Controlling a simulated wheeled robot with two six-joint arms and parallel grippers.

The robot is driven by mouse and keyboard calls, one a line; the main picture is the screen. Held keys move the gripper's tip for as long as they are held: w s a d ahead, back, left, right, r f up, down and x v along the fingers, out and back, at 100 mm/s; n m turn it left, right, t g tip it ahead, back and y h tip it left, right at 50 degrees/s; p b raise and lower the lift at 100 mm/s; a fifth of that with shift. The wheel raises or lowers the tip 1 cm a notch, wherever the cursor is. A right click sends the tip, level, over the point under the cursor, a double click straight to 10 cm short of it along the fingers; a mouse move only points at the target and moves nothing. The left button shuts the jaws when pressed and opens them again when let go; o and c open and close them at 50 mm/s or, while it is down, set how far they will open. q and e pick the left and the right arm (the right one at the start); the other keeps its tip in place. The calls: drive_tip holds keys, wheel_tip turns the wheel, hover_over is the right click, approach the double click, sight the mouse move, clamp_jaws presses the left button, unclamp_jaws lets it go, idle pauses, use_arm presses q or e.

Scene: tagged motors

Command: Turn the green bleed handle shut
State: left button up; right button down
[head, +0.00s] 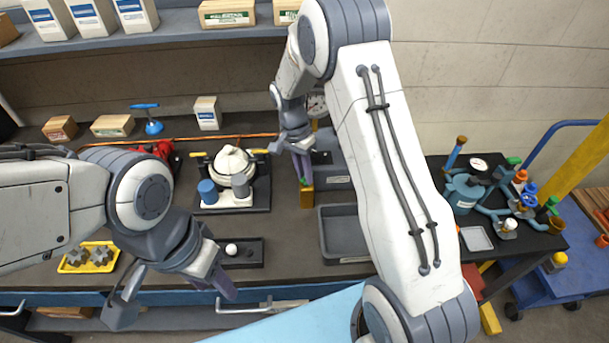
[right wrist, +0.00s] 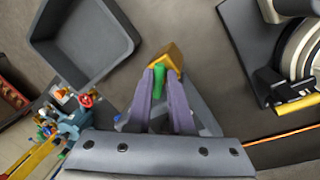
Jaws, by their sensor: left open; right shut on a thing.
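My right gripper (head: 303,168) reaches down over the bench, left of the grey tray. In the right wrist view its purple fingers (right wrist: 161,105) are shut on a green handle (right wrist: 160,78). A brass-coloured piece (right wrist: 172,57) is at the fingertips, by the handle's end; the same brass piece (head: 306,198) shows below the fingers in the head view. My left gripper (head: 172,294) is open and empty at the bench's front edge.
An empty grey tray (head: 345,250) lies right of the right gripper. A white-topped device (head: 233,172) and a yellow tray of gears (head: 82,268) are to the left. A blue pipe manifold (head: 480,198) with coloured handles stands at the right. A shelf (head: 160,38) runs above.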

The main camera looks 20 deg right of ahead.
drive_tip(key=m, duration=0.4)
drive_tip(key=shift+w+d+m+y, duration=0.15)
drive_tip(key=shift+m+y, duration=0.15)
drive_tip(key=shift+y, duration=0.1)
drive_tip(key=shift+d+m+y, duration=0.1)
drive_tip(key=shift+m+y, duration=0.4)
drive_tip(key=shift+m, duration=2)
drive_tip(key=shift+w, duration=0.1)
drive_tip(key=c, duration=0.8)
unclamp_jaws()
drive_tip(key=shift+c, duration=0.2)
wheel_tip(320, 180, up, 10)
drive_tip(key=w+b, duration=0.2)
drive_tip(key=shift+d+r, duration=0.2)
drive_tip(key=shift+d, duration=0.1)
